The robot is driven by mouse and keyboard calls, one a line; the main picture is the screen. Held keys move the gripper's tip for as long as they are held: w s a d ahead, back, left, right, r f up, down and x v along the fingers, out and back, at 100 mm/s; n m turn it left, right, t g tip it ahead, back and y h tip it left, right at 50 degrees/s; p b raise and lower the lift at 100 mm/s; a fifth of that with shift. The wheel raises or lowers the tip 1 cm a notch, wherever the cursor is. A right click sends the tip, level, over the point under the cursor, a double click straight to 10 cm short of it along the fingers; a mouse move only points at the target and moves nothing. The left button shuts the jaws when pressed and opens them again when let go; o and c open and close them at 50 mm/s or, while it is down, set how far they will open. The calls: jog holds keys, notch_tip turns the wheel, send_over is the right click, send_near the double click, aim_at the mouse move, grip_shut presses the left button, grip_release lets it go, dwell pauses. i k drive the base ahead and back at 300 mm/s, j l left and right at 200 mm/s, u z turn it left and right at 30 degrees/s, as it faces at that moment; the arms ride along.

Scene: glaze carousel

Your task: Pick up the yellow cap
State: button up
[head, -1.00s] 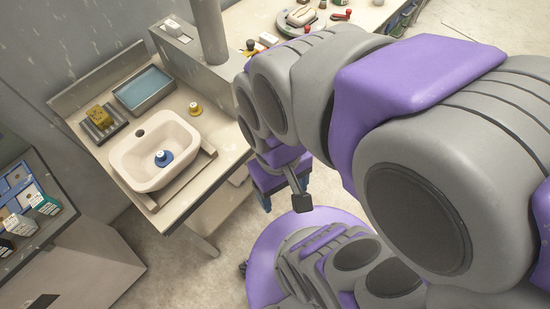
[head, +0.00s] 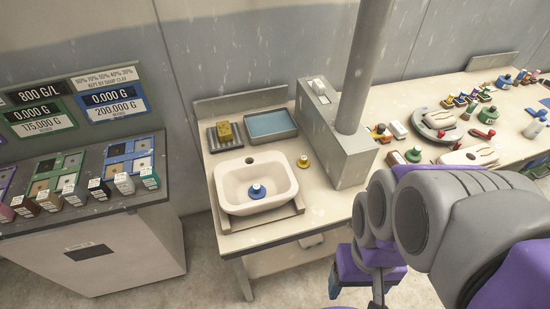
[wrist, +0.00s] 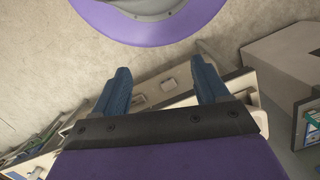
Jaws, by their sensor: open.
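The yellow cap (head: 303,161) stands on the bench top just right of the sink in the head view, with a pale white top. My gripper (wrist: 160,68) shows in the wrist view with its two blue fingers spread and nothing between them. In the head view the gripper is partly visible at the lower right, below and in front of the bench, well apart from the yellow cap. The cap cannot be made out in the wrist view.
A blue cap (head: 257,191) sits inside the white sink (head: 232,200). A yellow sponge (head: 225,132) and a blue tray (head: 272,124) lie behind it. A grey box with a column (head: 340,150) stands right of the cap. A swatch cabinet (head: 90,225) is at left.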

aim_at(304, 163)
jog(key=j+u, duration=0.15)
jog(key=j, duration=0.25)
jog(key=i+j+u, duration=0.15)
jog(key=j, duration=0.25)
jog(key=i+j+u, duration=0.15)
jog(key=j, duration=0.25)
